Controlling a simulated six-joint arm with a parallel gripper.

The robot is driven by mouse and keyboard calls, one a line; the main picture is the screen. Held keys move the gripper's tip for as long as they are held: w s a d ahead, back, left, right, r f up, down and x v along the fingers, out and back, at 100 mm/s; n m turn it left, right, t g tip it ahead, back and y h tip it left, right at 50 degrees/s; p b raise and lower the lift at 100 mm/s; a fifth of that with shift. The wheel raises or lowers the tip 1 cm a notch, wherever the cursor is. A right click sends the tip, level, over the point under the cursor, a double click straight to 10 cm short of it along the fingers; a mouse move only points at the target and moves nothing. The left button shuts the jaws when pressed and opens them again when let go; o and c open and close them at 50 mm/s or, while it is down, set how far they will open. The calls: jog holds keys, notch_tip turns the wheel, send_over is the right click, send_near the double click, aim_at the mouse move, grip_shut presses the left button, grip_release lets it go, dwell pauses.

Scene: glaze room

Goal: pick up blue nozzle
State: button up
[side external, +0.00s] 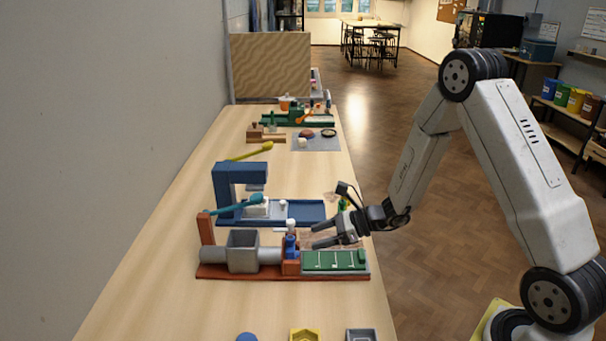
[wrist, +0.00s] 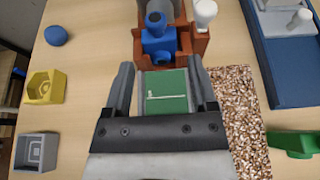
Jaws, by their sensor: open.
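The blue nozzle (side external: 290,244) sits upright in the red-brown holder (side external: 290,267) of the extruder-like rig, beside its grey hopper. In the wrist view the nozzle (wrist: 159,42) is at top centre, just beyond my fingertips. My gripper (side external: 315,237) comes in from the right in the side view, its fingers open and empty, pointing at the nozzle. In the wrist view the gripper (wrist: 160,66) straddles the green panel (wrist: 166,92) seen between its fingers. The nozzle lies ahead of the gap, apparently apart from both fingers.
The grey hopper (side external: 243,251) stands left of the nozzle. A white-topped piece (wrist: 205,14) stands close beside the holder. A blue press (side external: 228,190) with a tray is behind.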

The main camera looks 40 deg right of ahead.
aim_at(293, 244)
jog(key=shift+w+a+f, duration=0.3)
jog(key=shift+w+a, duration=0.15)
jog(key=shift+a, duration=0.05)
jog(key=shift+x, duration=2.6)
jog(key=shift+s, duration=0.1)
jog(key=c, duration=0.9)
jog(key=shift+c, duration=0.2)
jog(key=shift+r, duration=0.15)
jog(key=shift+r, duration=4.85)
